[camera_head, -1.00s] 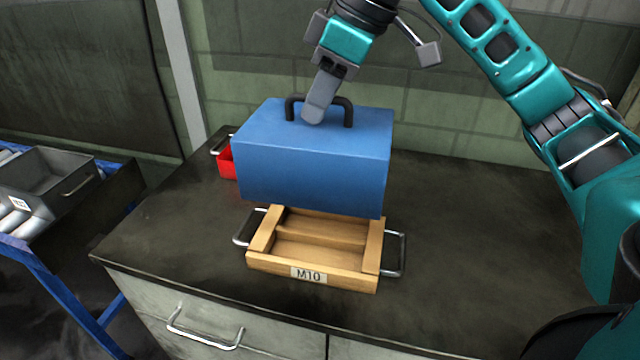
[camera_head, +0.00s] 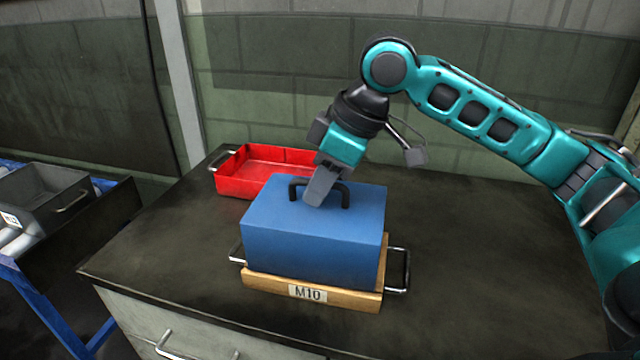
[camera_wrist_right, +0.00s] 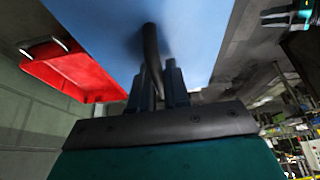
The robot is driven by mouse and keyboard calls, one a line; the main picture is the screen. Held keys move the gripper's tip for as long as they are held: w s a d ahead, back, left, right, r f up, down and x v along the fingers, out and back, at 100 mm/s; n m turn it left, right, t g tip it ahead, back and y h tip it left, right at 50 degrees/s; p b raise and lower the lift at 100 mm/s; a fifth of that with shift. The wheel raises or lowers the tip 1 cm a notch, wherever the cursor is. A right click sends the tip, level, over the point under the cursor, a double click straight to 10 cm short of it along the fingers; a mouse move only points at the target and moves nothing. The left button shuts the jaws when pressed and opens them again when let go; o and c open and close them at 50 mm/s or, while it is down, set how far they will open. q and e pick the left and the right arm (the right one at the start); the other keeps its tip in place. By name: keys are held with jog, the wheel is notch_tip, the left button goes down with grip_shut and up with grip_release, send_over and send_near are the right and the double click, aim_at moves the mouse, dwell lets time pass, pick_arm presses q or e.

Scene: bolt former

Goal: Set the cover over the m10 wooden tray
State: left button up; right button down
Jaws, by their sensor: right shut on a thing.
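The blue box-shaped cover (camera_head: 314,240) sits over the M10 wooden tray (camera_head: 262,284), hiding the inside of the tray. The tray's front edge with its M10 label and its metal side handles still show below the cover. Whether the cover rests fully on the tray cannot be told. My right gripper (camera_head: 318,196) is shut on the cover's black handle (camera_head: 345,194) from above.
A red tray (camera_head: 262,172) stands on the dark tabletop (camera_head: 450,260) behind the cover. A grey bin (camera_head: 45,200) is on a blue rack at the left. The tabletop right of the wooden tray is clear. A wall runs along the back.

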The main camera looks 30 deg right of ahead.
pick_arm(q)
jog(key=shift+r, duration=0.1)
pick_arm(e)
jog(key=c, duration=1.3)
grip_release()
jog(key=shift+f, duration=0.1)
jog(key=shift+c, duration=0.2)
pick_arm(q)
jog(key=shift+a, duration=0.15)
pick_arm(e)
jog(key=shift+o, duration=1.2)
pick_arm(q)
jog(key=p, duration=0.1)
jog(key=a+r+p, duration=0.1)
jog(key=p, duration=0.1)
jog(key=shift+s, duration=0.3)
pick_arm(e)
jog(key=v, duration=1.2)
pick_arm(q)
jog(key=shift+y, duration=0.3)
